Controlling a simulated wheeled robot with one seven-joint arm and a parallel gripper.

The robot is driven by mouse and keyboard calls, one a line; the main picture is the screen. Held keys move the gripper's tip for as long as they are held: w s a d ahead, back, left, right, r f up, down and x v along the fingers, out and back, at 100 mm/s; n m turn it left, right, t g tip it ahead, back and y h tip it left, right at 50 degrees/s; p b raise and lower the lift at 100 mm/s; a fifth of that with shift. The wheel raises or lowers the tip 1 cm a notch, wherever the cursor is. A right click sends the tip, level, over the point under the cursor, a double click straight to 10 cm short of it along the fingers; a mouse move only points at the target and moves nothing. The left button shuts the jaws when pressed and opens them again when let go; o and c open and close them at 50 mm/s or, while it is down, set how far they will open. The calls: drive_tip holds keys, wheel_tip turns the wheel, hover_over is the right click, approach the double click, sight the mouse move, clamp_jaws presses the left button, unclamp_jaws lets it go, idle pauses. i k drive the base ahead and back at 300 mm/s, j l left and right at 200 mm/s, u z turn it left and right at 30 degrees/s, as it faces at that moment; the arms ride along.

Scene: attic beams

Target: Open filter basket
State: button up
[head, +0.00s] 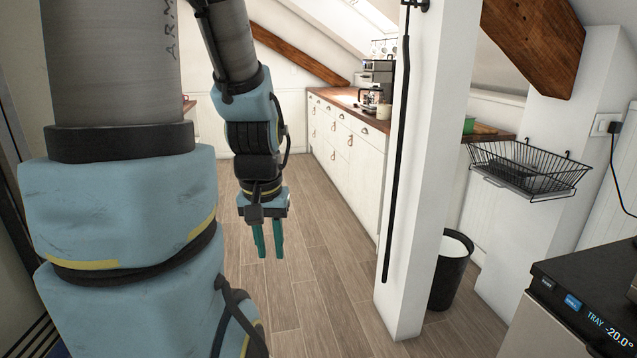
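A coffee machine (377,75) with a silver and dark body stands on the wooden counter at the back, partly cut off from view on the right by the white post. A glass carafe (369,98) shows in its lower part. The filter basket cannot be made out at this distance. My gripper (268,254) hangs pointing down over the open floor, left of the counter and well short of the machine. Its two teal fingers are apart with nothing between them.
A white post (425,170) with a black rod (394,160) stands right of centre. White cabinets (345,155) run along the back right. A black wire basket (528,170), a dark bin (451,270) and a dark appliance (590,300) are at right. Wooden floor (315,270) is clear around my gripper.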

sight(373, 77)
drive_tip(key=i, duration=4.05)
